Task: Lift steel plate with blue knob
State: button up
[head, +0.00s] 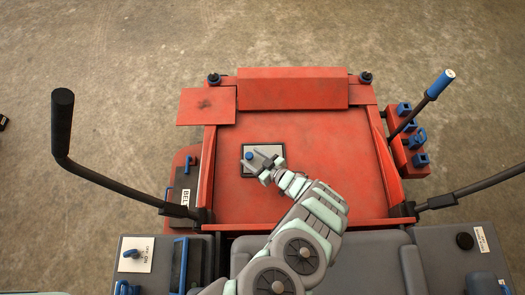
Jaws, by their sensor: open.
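The steel plate (263,146) is a small grey rectangle with a dark border, set in the red deck (325,150) of the machine. Its blue knob (249,155) shows on the left part of the plate. My gripper (258,162) is over the plate, with its fingers close beside the knob. The gripper is open. From above I cannot tell its height over the plate or whether it touches the knob. The gripper and wrist hide the lower right part of the plate.
Black levers stand at left (110,183) and right (420,105), the right one with a blue grip. A red block with blue fittings (408,150) is at the deck's right. A raised red box (292,90) lies along the far edge. The deck right of the plate is clear.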

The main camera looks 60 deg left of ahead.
jog(key=shift+s+a+f, duration=0.2)
jog(key=shift+a+f, duration=0.05)
jog(key=shift+a, duration=0.3)
jog(key=shift+w, duration=0.1)
grip_shut()
dwell(0.9)
